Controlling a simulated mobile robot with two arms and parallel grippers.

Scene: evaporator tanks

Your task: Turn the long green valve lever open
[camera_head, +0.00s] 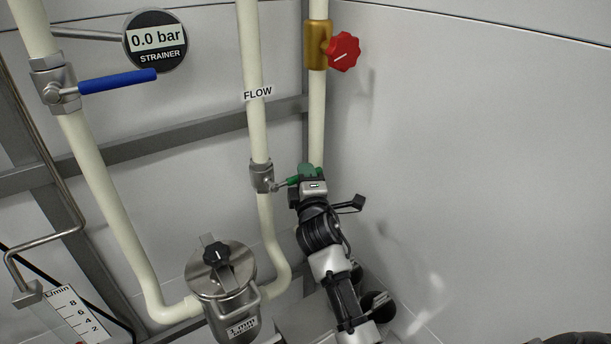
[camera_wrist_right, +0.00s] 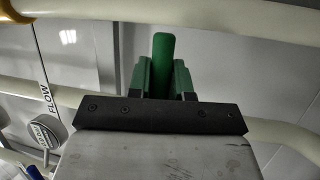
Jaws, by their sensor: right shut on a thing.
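The green valve lever (camera_head: 293,181) sticks out to the right from a metal valve (camera_head: 262,176) on the middle pipe, below the FLOW label. It stands roughly crosswise to that pipe. My right gripper (camera_head: 308,172) is at the lever's outer end and hides most of its length. In the right wrist view the green lever (camera_wrist_right: 163,62) stands between the two green fingers (camera_wrist_right: 163,78), which are shut on it. My left gripper is not in view.
A blue-handled valve (camera_head: 118,81) and a round strainer gauge (camera_head: 155,40) reading 0.0 bar are at the upper left. A red knob (camera_head: 344,52) is above my gripper. A metal strainer pot (camera_head: 221,275) stands below left. The wall (camera_head: 480,180) at right is bare.

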